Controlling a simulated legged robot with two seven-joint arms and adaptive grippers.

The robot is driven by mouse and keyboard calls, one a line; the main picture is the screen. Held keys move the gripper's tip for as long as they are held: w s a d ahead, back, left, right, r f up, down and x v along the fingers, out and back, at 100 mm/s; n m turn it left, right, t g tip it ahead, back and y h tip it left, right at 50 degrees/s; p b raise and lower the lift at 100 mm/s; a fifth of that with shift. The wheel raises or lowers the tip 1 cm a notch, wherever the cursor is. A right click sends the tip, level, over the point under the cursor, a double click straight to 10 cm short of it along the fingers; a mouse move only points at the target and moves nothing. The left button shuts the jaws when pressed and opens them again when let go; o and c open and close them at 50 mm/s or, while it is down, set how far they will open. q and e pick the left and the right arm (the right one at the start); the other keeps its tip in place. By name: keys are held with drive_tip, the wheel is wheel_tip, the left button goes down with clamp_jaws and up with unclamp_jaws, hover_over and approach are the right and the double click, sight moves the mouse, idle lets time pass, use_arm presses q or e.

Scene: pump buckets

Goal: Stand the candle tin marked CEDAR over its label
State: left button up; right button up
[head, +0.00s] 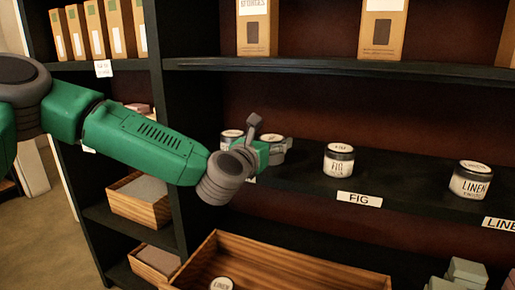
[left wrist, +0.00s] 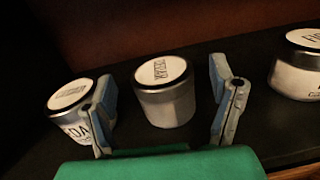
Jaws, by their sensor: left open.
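Two tins stand side by side on the shelf. The other tin (left wrist: 165,92) has a lid that seems to read CEDAR, and no front print shows. My left gripper (head: 268,140) is open, its fingers on either side of this second tin, with visible gaps; the left finger overlaps the first tin in the left wrist view. A white shelf label (head: 250,180) is mostly hidden behind my gripper. My right gripper is not in view.
A FIG tin (head: 338,160) stands above the FIG label (head: 359,199). A LINEN tin (head: 470,181) stands further right near its label (head: 499,224). A wooden crate (head: 300,268) is below, with a tin (head: 222,284) in it. The upper shelf (head: 330,66) holds boxes.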

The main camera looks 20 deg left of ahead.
use_arm(q)
drive_tip(key=s+p, duration=0.1)
drive_tip(key=s, duration=0.9)
drive_tip(key=shift+a, duration=0.45)
